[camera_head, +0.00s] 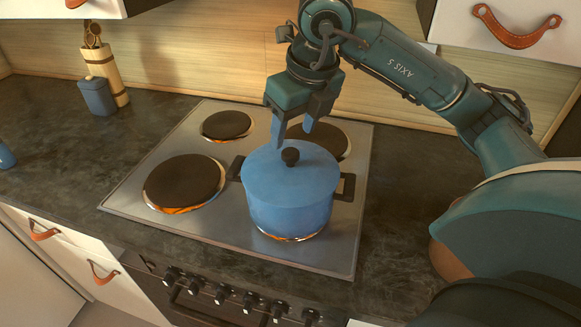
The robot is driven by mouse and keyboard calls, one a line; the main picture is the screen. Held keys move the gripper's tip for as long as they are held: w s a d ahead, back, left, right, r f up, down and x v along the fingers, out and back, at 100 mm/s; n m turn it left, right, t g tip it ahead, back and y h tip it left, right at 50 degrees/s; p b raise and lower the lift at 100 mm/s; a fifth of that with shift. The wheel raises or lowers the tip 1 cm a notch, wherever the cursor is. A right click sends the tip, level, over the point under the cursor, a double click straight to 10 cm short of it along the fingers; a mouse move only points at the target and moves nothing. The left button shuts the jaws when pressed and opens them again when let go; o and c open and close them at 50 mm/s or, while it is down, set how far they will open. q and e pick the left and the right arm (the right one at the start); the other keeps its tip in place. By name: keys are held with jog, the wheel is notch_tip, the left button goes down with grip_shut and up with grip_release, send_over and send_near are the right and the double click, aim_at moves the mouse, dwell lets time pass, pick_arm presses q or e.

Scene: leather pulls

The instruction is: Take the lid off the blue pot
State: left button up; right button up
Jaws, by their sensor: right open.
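The blue pot (290,211) stands upright on the front right burner of the hob. Its blue lid (262,172) is on it, with a dark round knob (290,156) in the middle. Dark handles stick out at the pot's left and right sides. My right gripper (291,136) points down just above and behind the knob, open, with its two fingers apart and nothing between them. I cannot tell its exact height over the lid. My left gripper is not in view.
The steel hob (130,197) has several dark burners, with an orange glow under the front left one (184,182). A blue canister (97,96) and a beige utensil holder (108,72) stand at the back left.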

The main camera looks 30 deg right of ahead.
aim_at(290, 152)
jog(key=shift+s+p+x, duration=0.1)
jog(key=shift+p+x, duration=0.2)
jog(key=shift+x, duration=1.4)
jog(key=shift+s+p+x, duration=0.15)
jog(key=shift+p+x, duration=0.1)
jog(key=shift+x, duration=1.4)
jog(key=shift+d, duration=0.1)
jog(key=c, duration=1.1)
